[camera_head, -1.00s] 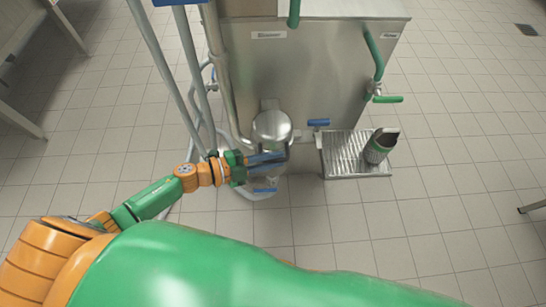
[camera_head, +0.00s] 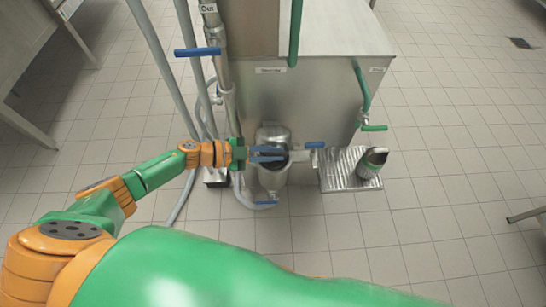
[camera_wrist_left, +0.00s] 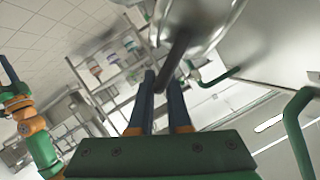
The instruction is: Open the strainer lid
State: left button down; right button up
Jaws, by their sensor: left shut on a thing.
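The strainer is an upright metal cylinder (camera_head: 272,181) on the front of the steel machine. Its rounded metal lid (camera_head: 272,133) appears raised at the back, with a dark opening in front of it, partly hidden by my fingers. My left gripper (camera_head: 268,154) reaches in from the left at the strainer's top. In the left wrist view, its blue fingers (camera_wrist_left: 160,88) are shut on a dark bar-like handle (camera_wrist_left: 176,58) that runs to the shiny round lid (camera_wrist_left: 205,18). My right gripper (camera_wrist_left: 9,72) shows only small at that view's left edge.
Pipes with a blue valve handle (camera_head: 198,52) rise left of the strainer. A blue-handled valve (camera_head: 314,145) sits to its right. Floor in front is open.

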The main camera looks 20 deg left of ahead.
pick_arm(q)
jog(key=shift+w+r, duration=0.25)
jog(key=shift+r, duration=0.1)
jog(key=c, duration=0.9)
grip_release()
jog(key=shift+w, duration=0.1)
jog(key=v, duration=0.7)
jog(key=shift+a, duration=0.1)
